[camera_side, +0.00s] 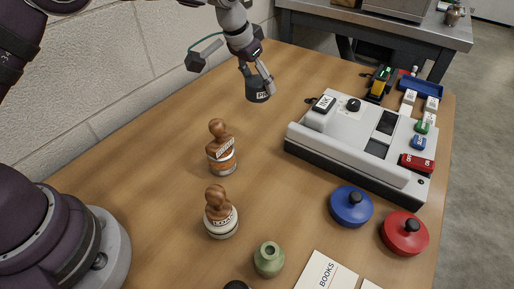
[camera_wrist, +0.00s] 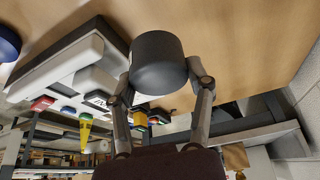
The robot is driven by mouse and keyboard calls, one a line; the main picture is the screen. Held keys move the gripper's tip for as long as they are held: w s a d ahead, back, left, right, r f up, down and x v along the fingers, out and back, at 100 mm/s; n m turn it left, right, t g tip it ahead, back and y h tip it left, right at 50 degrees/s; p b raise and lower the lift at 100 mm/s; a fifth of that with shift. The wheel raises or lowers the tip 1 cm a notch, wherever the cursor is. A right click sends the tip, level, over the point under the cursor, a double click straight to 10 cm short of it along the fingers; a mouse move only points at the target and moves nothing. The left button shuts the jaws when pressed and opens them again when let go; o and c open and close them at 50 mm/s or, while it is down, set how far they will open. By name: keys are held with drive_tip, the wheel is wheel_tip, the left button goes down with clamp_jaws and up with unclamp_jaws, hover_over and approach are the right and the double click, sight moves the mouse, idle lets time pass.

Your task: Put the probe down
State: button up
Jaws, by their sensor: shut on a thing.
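The probe, a short black cylinder (camera_side: 258,91) with a white label reading "PR", shows in the side view at upper centre. The label is only partly readable. In the wrist view it is a dark round body (camera_wrist: 160,62) with its blank end towards the far side of the picture. My gripper (camera_side: 257,77) is shut on it, with a finger on each side, also in the wrist view (camera_wrist: 162,82). It appears held above the wooden table (camera_side: 155,140); the exact gap to the tabletop is hard to tell.
A grey-white device (camera_side: 345,150) stands right of the probe. Two wooden-handled stamps (camera_side: 221,160) (camera_side: 217,205), a green pot (camera_side: 268,260), a blue disc (camera_side: 350,207) and a red disc (camera_side: 404,233) stand nearer.

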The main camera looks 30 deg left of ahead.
drive_tip(key=f, duration=0.9)
drive_tip(key=shift+w+a+f, duration=0.1)
drive_tip(key=shift+a+f, duration=0.15)
drive_tip(key=shift+f, duration=0.15)
drive_tip(key=shift+f, duration=0.1)
drive_tip(key=o, duration=1.2)
drive_tip(key=s+a+r+n, duration=0.1)
drive_tip(key=s+a+r, duration=0.1)
drive_tip(key=s+r, duration=0.65)
drive_tip(key=s+a+r, duration=0.2)
drive_tip(key=s+r, duration=0.4)
drive_tip(key=r, duration=0.5)
drive_tip(key=shift+n+t+y, duration=0.5)
drive_tip(key=shift+n+t, duration=0.1)
drive_tip(key=s, duration=0.3)
drive_tip(key=s+a, duration=0.1)
drive_tip(key=s, duration=0.3)
drive_tip(key=s+a, duration=0.1)
drive_tip(key=s, duration=0.2)
drive_tip(key=shift+s+f, duration=0.1)
drive_tip(key=shift+s, duration=0.05)
